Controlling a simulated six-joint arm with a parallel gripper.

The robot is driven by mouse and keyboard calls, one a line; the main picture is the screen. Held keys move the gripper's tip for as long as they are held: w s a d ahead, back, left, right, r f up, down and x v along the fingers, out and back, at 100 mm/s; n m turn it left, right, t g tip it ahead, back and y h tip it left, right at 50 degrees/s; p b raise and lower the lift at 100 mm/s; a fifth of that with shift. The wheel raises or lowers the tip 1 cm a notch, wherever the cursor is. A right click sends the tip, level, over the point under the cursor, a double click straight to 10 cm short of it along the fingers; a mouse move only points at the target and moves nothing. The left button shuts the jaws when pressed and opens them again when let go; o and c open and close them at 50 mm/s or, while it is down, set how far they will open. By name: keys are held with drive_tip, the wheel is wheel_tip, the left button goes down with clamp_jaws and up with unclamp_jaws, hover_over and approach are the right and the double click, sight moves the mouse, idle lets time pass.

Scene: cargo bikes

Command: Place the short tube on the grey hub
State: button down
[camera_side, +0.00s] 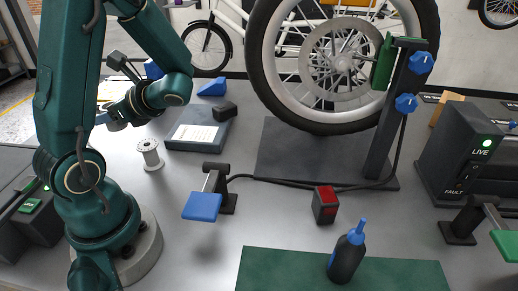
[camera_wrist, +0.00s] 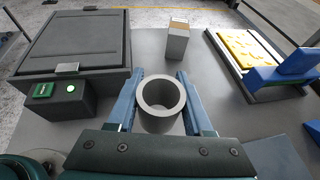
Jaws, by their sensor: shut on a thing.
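The short tube (camera_wrist: 145,108) is a light grey ring, seen in the wrist view with its open end facing the camera. My gripper (camera_wrist: 159,82) is shut on it, with one blue finger on each side. A large wheel in the side view has a grey centre, the hub (camera_side: 342,64), on the right of the bench and well away from my gripper. Whether this is the task's grey hub cannot be told for sure.
A dark box with a green button (camera_wrist: 68,92) and a grey block (camera_wrist: 177,42) show in the wrist view. A blue-padded bracket (camera_side: 203,206), a red-faced block (camera_side: 326,203) and a bottle (camera_side: 347,258) stand at front.

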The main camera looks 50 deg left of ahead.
drive_tip(key=shift+w+a+f, duration=0.1)
drive_tip(key=shift+w+f, duration=0.65)
drive_tip(key=shift+f, duration=0.35)
drive_tip(key=shift+w+d+f, duration=0.1)
drive_tip(key=shift+w+f, duration=0.6)
drive_tip(key=shift+f, duration=0.4)
drive_tip(key=shift+w+a+f, duration=0.1)
drive_tip(key=shift+w+f, duration=0.65)
drive_tip(key=shift+f, duration=0.35)
drive_tip(key=shift+f, duration=0.15)
drive_tip(key=shift+c, duration=1.5)
unclamp_jaws()
